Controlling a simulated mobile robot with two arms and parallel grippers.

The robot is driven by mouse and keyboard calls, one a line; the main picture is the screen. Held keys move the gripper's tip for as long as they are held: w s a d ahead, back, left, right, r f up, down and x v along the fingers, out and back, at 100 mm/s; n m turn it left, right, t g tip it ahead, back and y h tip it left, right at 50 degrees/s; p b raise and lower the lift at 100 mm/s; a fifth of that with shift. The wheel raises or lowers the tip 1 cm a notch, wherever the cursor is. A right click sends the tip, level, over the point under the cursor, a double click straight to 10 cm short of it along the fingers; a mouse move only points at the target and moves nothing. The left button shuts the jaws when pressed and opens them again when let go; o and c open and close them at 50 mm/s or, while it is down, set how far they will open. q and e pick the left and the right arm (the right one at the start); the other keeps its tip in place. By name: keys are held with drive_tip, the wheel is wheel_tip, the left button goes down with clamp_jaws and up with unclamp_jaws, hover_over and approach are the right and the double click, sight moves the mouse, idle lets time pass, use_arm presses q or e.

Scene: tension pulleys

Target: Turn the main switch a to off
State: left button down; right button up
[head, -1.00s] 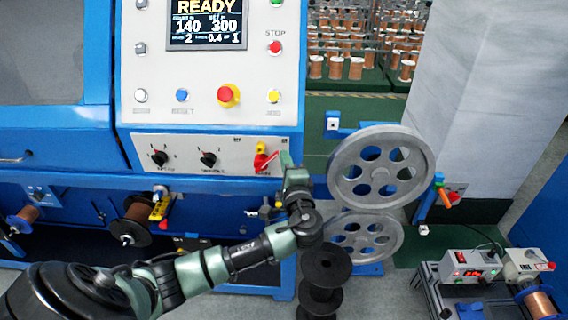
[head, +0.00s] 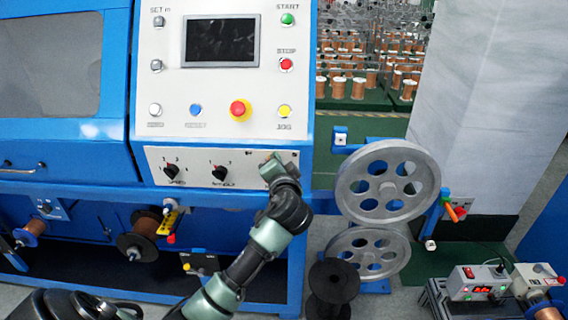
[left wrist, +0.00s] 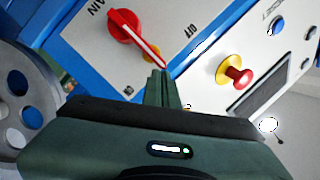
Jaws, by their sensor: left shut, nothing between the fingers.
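The main switch, a red rotary knob (left wrist: 122,27) with a white stripe, shows in the left wrist view on the pale panel, beside printed "MAIN" and "OFF" lettering. Its long handle slants down to the right, ending close to my left gripper's fingertips (left wrist: 160,74); I cannot tell whether they touch. In the head view my left gripper (head: 274,165) is at the right end of the lower panel and hides the switch. The gripper is shut and empty. My right gripper is not in view.
The display (head: 221,40) above is dark. A red emergency button (head: 240,109) on a yellow base and several small buttons are nearby. Two black knobs (head: 219,173) sit left of my gripper. A large grey pulley (head: 428,185) stands close on the right; black spools (head: 333,281) are below.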

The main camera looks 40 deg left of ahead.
use_arm(q)
drive_tip(key=shift+s+a+f+n+t+h+p, duration=0.15)
drive_tip(key=shift+s+a+n+h+p, duration=0.35)
drive_tip(key=shift+a+n, duration=0.55)
drive_tip(key=shift+s+a+f+n+t+h+p, duration=0.15)
drive_tip(key=shift+s+a+n+h+p, duration=0.45)
drive_tip(key=shift+n, duration=0.7)
drive_tip(key=shift+s+a+f+n+h+p, duration=0.3)
drive_tip(key=shift+s+a+n, duration=0.3)
drive_tip(key=shift+a+n, duration=0.55)
